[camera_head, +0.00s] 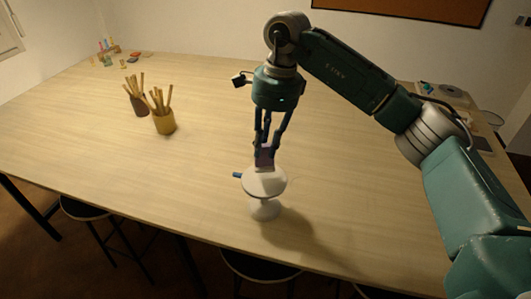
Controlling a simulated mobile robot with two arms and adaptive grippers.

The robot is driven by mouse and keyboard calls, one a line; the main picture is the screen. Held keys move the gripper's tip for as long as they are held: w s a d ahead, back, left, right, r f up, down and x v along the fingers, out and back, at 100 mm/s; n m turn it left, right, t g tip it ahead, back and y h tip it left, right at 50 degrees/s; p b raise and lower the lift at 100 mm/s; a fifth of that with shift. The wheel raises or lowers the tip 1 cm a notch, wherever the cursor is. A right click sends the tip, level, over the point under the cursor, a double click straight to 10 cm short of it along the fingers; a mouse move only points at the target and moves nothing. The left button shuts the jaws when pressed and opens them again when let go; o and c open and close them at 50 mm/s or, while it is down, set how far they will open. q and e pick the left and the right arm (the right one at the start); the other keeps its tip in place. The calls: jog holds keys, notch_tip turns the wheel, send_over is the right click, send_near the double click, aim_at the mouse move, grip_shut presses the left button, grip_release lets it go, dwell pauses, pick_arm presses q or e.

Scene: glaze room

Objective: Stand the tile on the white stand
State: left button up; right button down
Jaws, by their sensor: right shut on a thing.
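The white stand (264,183) is a round-topped pedestal near the front edge of the wooden table. My right gripper (265,150) points down above the back part of the stand's top. It is shut on the tile (265,156), a small purple-grey piece held upright between the fingers. The tile's lower edge is at or just above the stand's top; I cannot tell whether they touch. The fingers hide part of the tile. My left gripper is not in view.
A small blue object (237,175) shows at the stand's left. Two brush-filled cups, one dark (140,104) and one yellow (164,123), stand on the left. Small bottles (104,46) sit at the far left corner. Stools are below the front edge. The table's middle is clear.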

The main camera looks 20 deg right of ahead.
aim_at(265, 160)
jog(key=shift+s+f, duration=0.15)
jog(key=shift+f, duration=0.35)
notch_tip(265, 160, down, 3)
jog(key=shift+p, duration=0.65)
jog(key=c, duration=1.8)
grip_release()
jog(key=shift+o, duration=1.1)
jog(key=shift+r, duration=0.15)
jog(key=r+b, duration=0.1)
jog(key=r, duration=0.2)
jog(key=d+r+b, duration=0.1)
jog(key=r, duration=0.3)
jog(key=r+b, duration=0.1)
jog(key=r, duration=0.2)
jog(key=shift+s+d+r, duration=0.1)
jog(key=shift+d+r, duration=0.05)
jog(key=shift+d, duration=0.1)
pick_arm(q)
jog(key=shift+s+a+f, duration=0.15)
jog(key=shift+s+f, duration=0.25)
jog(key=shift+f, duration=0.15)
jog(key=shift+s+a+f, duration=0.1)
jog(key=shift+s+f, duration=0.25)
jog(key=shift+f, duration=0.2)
pick_arm(e)
jog(key=shift+s+d+r, duration=0.1)
jog(key=shift+r, duration=0.6)
